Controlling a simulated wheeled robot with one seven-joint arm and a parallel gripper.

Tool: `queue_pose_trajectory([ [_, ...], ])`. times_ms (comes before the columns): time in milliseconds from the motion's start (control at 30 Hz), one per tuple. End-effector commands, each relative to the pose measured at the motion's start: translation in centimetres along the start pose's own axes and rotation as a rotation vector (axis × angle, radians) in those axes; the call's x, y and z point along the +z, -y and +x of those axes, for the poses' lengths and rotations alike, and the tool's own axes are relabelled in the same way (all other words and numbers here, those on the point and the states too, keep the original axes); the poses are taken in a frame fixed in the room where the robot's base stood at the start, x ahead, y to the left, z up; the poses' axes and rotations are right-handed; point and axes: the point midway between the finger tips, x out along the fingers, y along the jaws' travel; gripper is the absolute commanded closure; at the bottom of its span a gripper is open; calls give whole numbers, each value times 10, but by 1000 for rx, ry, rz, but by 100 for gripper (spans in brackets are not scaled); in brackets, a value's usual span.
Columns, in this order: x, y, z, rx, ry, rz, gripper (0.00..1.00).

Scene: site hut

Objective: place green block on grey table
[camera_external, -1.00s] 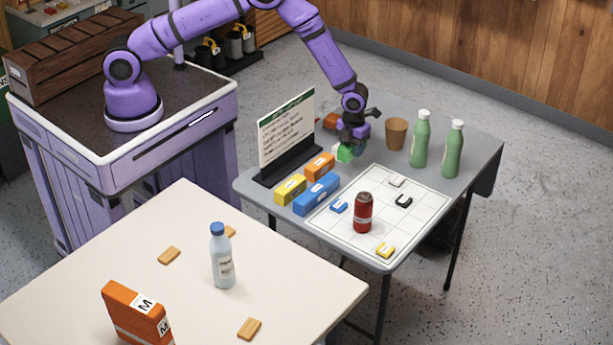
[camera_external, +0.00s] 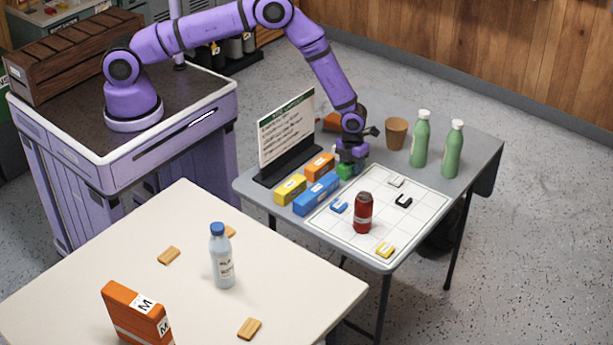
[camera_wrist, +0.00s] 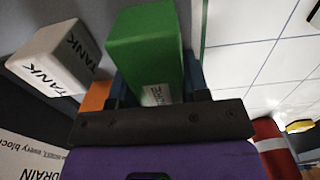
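The green block (camera_external: 345,171) is at my gripper (camera_external: 350,160), low over the grey table (camera_external: 482,147), just behind the blue block and beside the white grid board. I cannot tell if its underside touches the table. In the wrist view the green block (camera_wrist: 145,45) stands out between the dark blue fingers, which lie close against both sides, so my gripper is shut on it. Its label is partly hidden by the gripper body.
A blue block (camera_external: 316,194), orange block (camera_external: 320,166) and yellow block (camera_external: 290,190) stand near my gripper. A white TANK block (camera_wrist: 60,58) is close by. The grid board (camera_external: 330,222) holds a red can (camera_external: 363,213). A brown cup (camera_external: 396,133) and green bottles (camera_external: 420,140) stand right.

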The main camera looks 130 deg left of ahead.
Motion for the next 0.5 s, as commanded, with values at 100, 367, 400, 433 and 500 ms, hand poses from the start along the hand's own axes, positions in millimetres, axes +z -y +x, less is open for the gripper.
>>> queue_pose_trajectory([
  [100,0,0,0,0,0,0,32],
  [367,0,0,0,0,0,0,32],
  [400,0,0,-1,0,0,0,32],
  [433,0,0,-2,-1,0,0,32],
  [500,0,0,-8,-1,0,-1,32],
])
